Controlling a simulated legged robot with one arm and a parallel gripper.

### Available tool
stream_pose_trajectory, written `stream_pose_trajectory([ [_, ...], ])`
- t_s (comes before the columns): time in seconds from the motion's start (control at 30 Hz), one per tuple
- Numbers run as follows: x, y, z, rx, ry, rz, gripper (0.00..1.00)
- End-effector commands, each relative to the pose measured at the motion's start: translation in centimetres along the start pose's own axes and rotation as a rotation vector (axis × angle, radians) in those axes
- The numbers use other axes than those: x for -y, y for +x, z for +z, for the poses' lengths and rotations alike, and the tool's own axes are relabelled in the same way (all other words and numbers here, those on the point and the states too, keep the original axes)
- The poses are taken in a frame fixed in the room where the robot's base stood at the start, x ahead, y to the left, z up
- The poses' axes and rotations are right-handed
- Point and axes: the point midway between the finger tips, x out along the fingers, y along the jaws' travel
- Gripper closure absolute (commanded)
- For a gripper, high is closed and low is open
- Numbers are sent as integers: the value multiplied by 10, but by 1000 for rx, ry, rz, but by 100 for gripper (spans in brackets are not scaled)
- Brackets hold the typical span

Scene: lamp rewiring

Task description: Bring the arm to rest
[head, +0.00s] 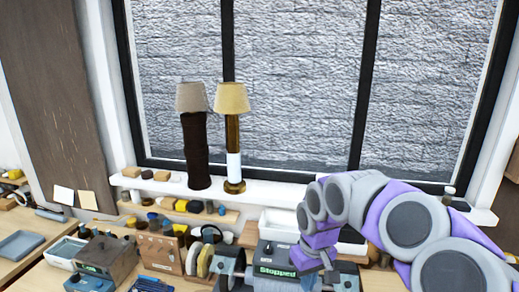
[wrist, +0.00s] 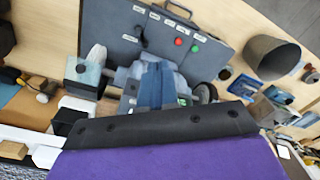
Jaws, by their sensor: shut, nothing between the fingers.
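My arm (head: 409,226), with purple and grey links, reaches in from the right in the head view and bends down at its end. My gripper (head: 322,281) is low over the bench, beside the machine whose display (head: 276,271) reads "Stopped". It is shut and empty. Its fingertips are small and partly lost against the machine. In the wrist view, my purple and black wrist parts fill the bottom, and a grey panel (wrist: 215,55) with green and red buttons lies beyond. I cannot tell if the gripper touches the machine.
Two lamps, one with a dark column (head: 194,150) and one with a brass and white column (head: 233,160), stand on the windowsill left of my arm. A wooden box (head: 158,250) and small parts crowd the bench. A grey round container (wrist: 270,60) stands right. Space above the bench is open.

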Motion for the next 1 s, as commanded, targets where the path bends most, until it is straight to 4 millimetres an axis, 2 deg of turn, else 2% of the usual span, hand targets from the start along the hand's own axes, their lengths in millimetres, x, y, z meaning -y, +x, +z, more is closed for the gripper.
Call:
stream_pose_trajectory([
  [0.17, 22, 13, 37, 5, -13, -4, 100],
  [0.37, 51, 44, 114, 42, 18, 5, 100],
  [0.6, 72, 106, 214, 114, 165, 18, 100],
  [0.7, 79, 131, 250, 138, 246, 19, 100],
  [0.83, 85, 155, 283, 158, 335, 15, 100],
  [1.0, 89, 167, 300, 171, 390, 10, 100],
])
